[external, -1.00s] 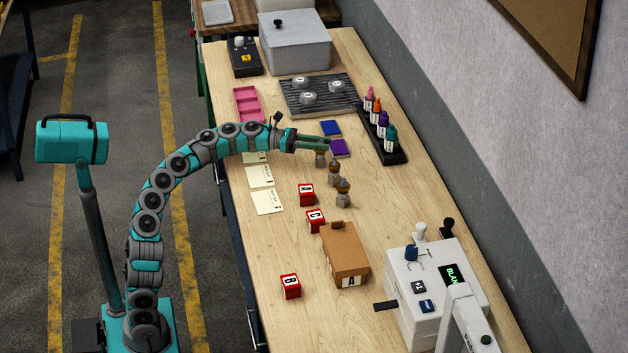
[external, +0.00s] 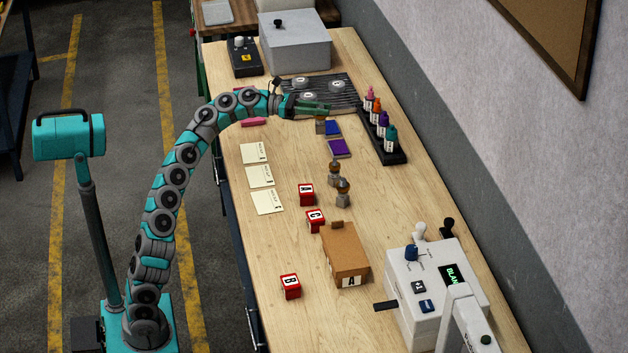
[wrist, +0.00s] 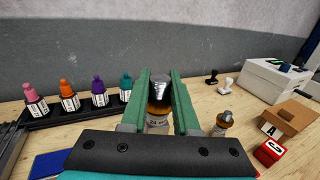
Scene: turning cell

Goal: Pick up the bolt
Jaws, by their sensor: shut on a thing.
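Nothing else in view clearly looks like a bolt.
A blue pad (external: 333,129) and a purple pad (external: 340,148) lie by the gripper. A black rack (external: 398,155) of ink bottles stands right, a ribbed mat (external: 345,88) with round grey pieces behind. Red blocks (external: 306,195), a brown box (external: 345,250) and a white machine (external: 432,290) stand nearer.

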